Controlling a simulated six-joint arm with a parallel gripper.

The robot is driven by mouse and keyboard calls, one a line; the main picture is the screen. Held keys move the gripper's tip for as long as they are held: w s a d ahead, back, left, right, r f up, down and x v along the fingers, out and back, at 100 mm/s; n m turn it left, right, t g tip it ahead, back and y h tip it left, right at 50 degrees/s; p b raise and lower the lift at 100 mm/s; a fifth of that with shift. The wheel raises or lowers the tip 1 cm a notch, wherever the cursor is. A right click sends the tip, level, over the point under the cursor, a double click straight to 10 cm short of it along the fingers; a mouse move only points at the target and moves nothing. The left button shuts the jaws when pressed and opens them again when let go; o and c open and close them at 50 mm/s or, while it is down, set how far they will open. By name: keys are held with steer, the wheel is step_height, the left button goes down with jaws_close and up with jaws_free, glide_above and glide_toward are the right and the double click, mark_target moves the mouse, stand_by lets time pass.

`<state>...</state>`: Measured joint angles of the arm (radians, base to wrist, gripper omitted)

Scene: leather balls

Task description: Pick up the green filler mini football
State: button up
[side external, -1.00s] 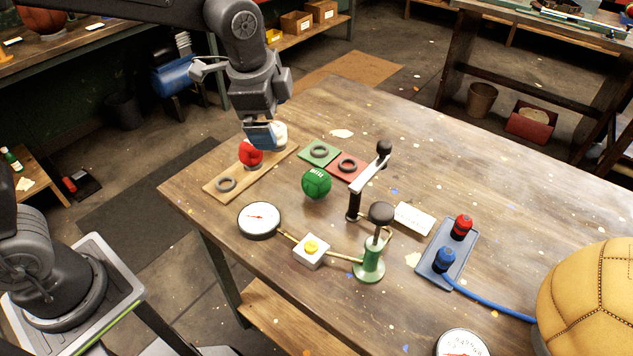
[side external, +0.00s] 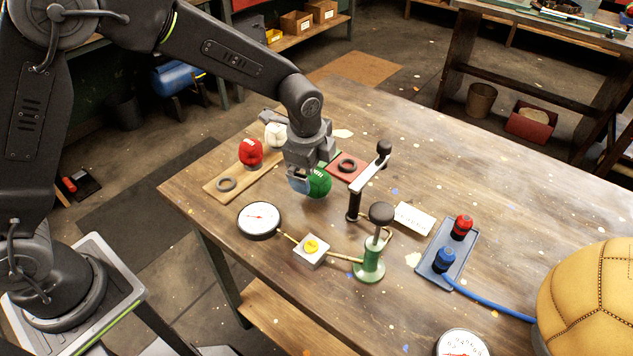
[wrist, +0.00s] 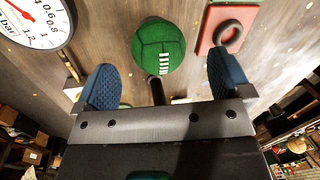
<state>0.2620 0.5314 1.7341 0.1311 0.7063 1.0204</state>
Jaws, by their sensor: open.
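The green mini football (side external: 319,184) sits on the wooden table, partly hidden behind my gripper in the side view. In the wrist view the green ball (wrist: 157,46) shows white lacing and lies ahead of the fingers, between their lines. My gripper (side external: 303,182) is low over the table beside the ball. In the wrist view my gripper (wrist: 165,85) is open, with blue padded fingers apart and nothing between them. I cannot tell from the side view whether a finger touches the ball.
A red ball (side external: 251,152) and a white ball (side external: 276,134) rest on a wooden board (side external: 213,189) to the left. A red pad with a ring (side external: 350,167), a lever post (side external: 354,203), a gauge (side external: 259,220), a yellow-button box (side external: 311,252) and a green pump (side external: 369,260) stand close by.

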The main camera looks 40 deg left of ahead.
mark_target(314, 180)
steer(key=f, duration=0.5)
steer(key=shift+w, duration=0.35)
steer(key=c, duration=1)
steer(key=shift+r, duration=0.1)
